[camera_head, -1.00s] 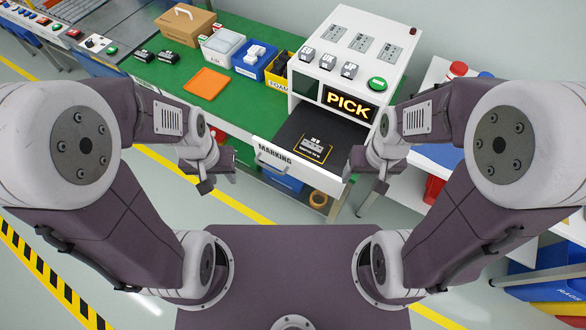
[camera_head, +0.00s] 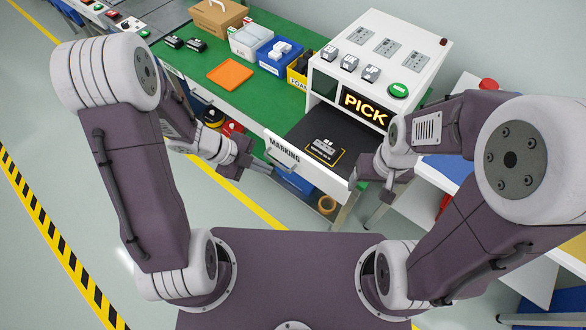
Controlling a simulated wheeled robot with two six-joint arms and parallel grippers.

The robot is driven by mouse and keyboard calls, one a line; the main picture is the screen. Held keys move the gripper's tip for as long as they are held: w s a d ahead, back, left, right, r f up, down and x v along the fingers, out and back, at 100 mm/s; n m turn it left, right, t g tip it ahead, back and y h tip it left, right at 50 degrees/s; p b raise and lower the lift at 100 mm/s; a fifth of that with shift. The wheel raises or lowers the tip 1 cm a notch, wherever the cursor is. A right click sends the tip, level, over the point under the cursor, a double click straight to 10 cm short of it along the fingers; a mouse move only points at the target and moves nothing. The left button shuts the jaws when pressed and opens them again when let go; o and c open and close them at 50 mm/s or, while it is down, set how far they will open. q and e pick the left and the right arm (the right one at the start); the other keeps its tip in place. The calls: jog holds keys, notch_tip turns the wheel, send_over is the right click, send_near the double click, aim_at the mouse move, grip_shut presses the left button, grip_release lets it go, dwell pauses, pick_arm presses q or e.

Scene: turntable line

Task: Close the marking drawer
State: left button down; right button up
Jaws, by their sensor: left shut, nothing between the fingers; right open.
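The marking drawer, with its white front (camera_head: 312,172) labelled MARKING, is pulled out of the white cabinet (camera_head: 400,62) that carries the lit PICK sign. Its dark inside holds a small grey part (camera_head: 324,146) in a yellow outline. My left gripper (camera_head: 266,168) is shut and empty, its tips close to the left end of the drawer front; I cannot tell whether they touch it. My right gripper (camera_head: 372,194) is open and empty, beside the right end of the drawer front.
On the green bench (camera_head: 190,76) left of the cabinet lie an orange tray (camera_head: 230,73), a blue bin (camera_head: 277,56) and a yellow foam bin (camera_head: 298,76). A white table stands at the right.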

aim_at(292, 168)
pick_arm(q)
jog(key=w+d+f+b, duration=0.1)
jog(key=d+f, duration=0.1)
jog(key=w+d+f+b, duration=0.1)
jog(key=w+d+f, duration=0.1)
jog(key=d+f, duration=0.1)
jog(key=w+d+f+b, duration=0.1)
jog(key=d+f, duration=0.1)
jog(key=shift+w+d+f, duration=0.15)
jog(key=shift+d+f, duration=0.1)
jog(key=shift+f, duration=0.1)
jog(key=shift+w+d+f, duration=0.1)
jog(key=shift+w+d, duration=0.15)
jog(key=shift+w, duration=0.15)
